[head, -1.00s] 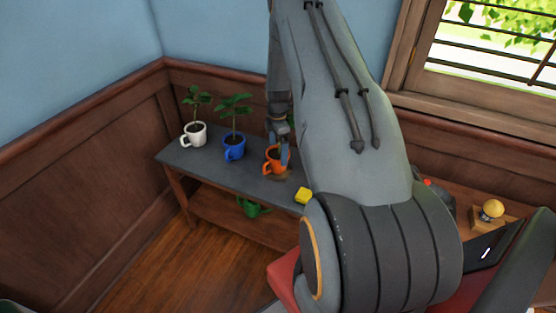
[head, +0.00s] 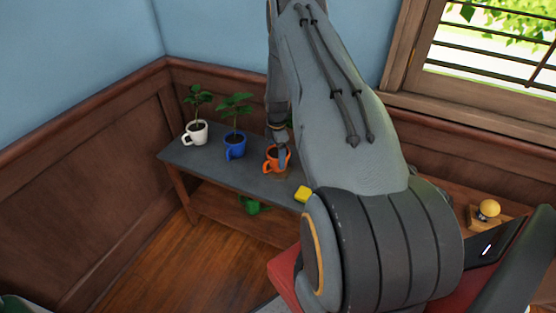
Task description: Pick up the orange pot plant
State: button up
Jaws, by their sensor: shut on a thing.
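The orange pot plant (head: 271,161) is an orange mug-like pot with a handle on its left side, at the right part of the grey shelf top. Dark soil shows at its rim, and some green leaf shows behind my arm. My gripper (head: 282,158) points down at the pot's right side and is shut on it. One finger shows against the pot; the other is hidden. I cannot tell whether the pot is clear of the shelf.
A blue pot plant (head: 235,148) and a white pot plant (head: 195,133) stand to the left on the shelf top (head: 200,160). A yellow block (head: 303,194) lies in front of the orange pot. A green item (head: 252,205) is on the lower shelf. A window is at upper right.

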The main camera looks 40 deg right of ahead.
jog(key=shift+c, duration=0.8)
jog(key=shift+r, duration=0.1)
